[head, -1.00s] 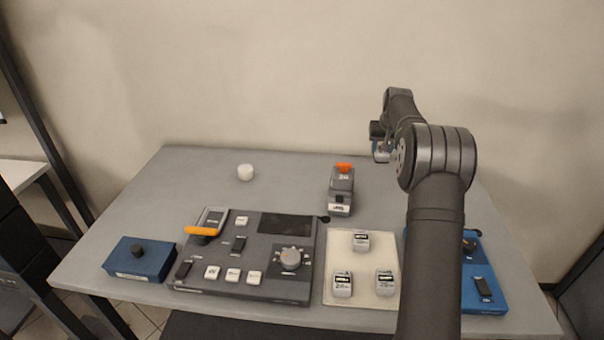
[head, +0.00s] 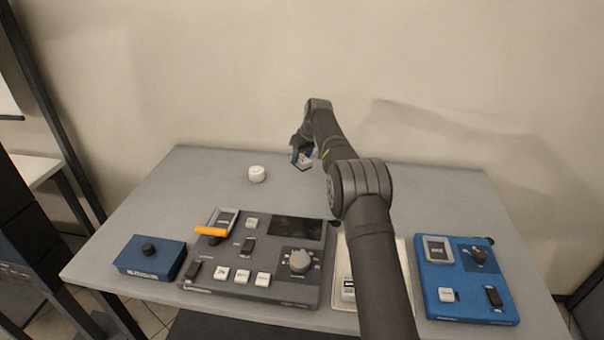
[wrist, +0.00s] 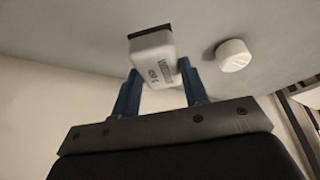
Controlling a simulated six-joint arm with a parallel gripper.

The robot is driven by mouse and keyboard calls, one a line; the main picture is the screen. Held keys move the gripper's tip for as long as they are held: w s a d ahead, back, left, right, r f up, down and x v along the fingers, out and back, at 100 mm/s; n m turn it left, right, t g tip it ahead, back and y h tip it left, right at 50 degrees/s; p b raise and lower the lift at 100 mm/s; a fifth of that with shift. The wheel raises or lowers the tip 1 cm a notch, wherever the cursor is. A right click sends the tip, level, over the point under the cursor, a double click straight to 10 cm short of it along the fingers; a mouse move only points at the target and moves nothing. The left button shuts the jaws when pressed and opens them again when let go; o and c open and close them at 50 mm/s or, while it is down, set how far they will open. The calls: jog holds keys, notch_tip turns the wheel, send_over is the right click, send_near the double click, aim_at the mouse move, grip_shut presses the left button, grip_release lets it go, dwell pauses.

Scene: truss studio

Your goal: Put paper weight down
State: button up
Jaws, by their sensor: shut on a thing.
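My gripper (head: 299,157) is over the back middle of the grey table, left of my arm's links. In the wrist view its two blue fingers (wrist: 160,88) are shut on a pale block, the paper weight (wrist: 152,60), with printed lettering on its side and a dark end. The weight shows small in the head view (head: 305,163). It seems to be held above the table; the exact gap cannot be told.
A white round piece (head: 257,174) stands on the table left of my gripper; it also shows in the wrist view (wrist: 234,55). A dark control panel (head: 262,262), blue box (head: 150,258) and blue panel (head: 466,279) line the front.

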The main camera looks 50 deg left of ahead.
jog(key=shift+f, duration=2.95)
jog(key=shift+f, duration=0.1)
jog(key=o, duration=1.3)
jog(key=shift+f, duration=0.1)
jog(key=v, duration=1.2)
jog(key=x, duration=1.2)
jog(key=shift+r, duration=1.75)
